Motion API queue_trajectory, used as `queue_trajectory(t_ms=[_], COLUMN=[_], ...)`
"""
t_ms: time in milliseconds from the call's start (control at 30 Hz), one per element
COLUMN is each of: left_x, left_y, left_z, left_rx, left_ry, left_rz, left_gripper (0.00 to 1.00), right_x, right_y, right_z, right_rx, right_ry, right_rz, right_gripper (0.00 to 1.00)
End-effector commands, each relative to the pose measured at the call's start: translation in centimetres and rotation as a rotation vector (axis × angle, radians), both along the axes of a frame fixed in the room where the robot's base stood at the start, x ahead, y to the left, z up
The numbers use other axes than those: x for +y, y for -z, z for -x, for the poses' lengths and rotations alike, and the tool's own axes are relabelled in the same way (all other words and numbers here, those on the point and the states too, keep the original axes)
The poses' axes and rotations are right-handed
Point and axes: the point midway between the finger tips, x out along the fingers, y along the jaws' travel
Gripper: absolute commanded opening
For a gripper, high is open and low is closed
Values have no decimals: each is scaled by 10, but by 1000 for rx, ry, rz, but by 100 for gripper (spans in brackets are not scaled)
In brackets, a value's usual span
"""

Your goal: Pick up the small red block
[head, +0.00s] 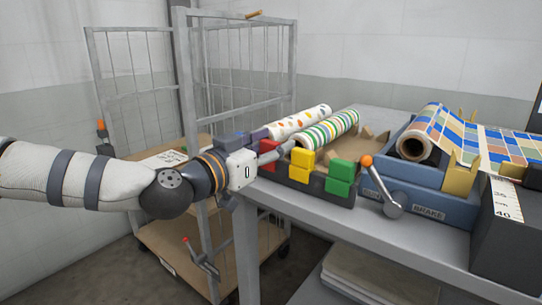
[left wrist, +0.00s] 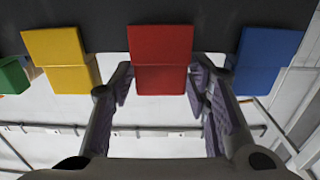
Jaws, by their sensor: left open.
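The red block (left wrist: 160,45) is in the middle of the left wrist view, on a dark strip, with a lower red part (left wrist: 160,80) adjoining it. In the head view, red (head: 270,150) shows at the left end of the dark tray's front, partly hidden by my left gripper (head: 270,149). In the left wrist view the fingers of my left gripper (left wrist: 160,72) stand apart on either side of the lower red part, with gaps visible. The gripper is open and holds nothing. My right gripper is out of view.
Yellow (head: 302,158) and green (head: 341,178) blocks sit right of the red. A blue block (left wrist: 268,55) shows beside it in the wrist view. Patterned rolls (head: 330,128) lie behind. An orange-knobbed lever (head: 390,206) stands right. A wire cart (head: 215,90) is behind my left arm.

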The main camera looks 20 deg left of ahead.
Motion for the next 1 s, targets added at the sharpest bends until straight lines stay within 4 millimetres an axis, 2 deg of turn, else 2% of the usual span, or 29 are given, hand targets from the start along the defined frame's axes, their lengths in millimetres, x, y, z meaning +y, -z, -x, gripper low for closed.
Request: queue_trajectory(t_ms=[167,200,300,667,767,867,1000], left_x=[0,0,0,0,0,0,-23], left_y=[-1,-1,-1,-4,-17,-42,-83], left_z=[0,0,0,0,0,1,26], left_rx=[-1,-1,-1,-2,-5,-12,-18], left_ry=[0,0,0,0,0,-1,6], left_rz=[0,0,0,0,0,0,-3], left_gripper=[43,34,15,15,15,15,15], right_x=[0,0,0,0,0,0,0], right_y=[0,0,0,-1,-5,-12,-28], right_z=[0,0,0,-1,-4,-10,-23], right_rx=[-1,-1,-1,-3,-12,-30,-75], right_ry=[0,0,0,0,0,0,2], right_rz=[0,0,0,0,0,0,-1], right_gripper=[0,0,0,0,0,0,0])
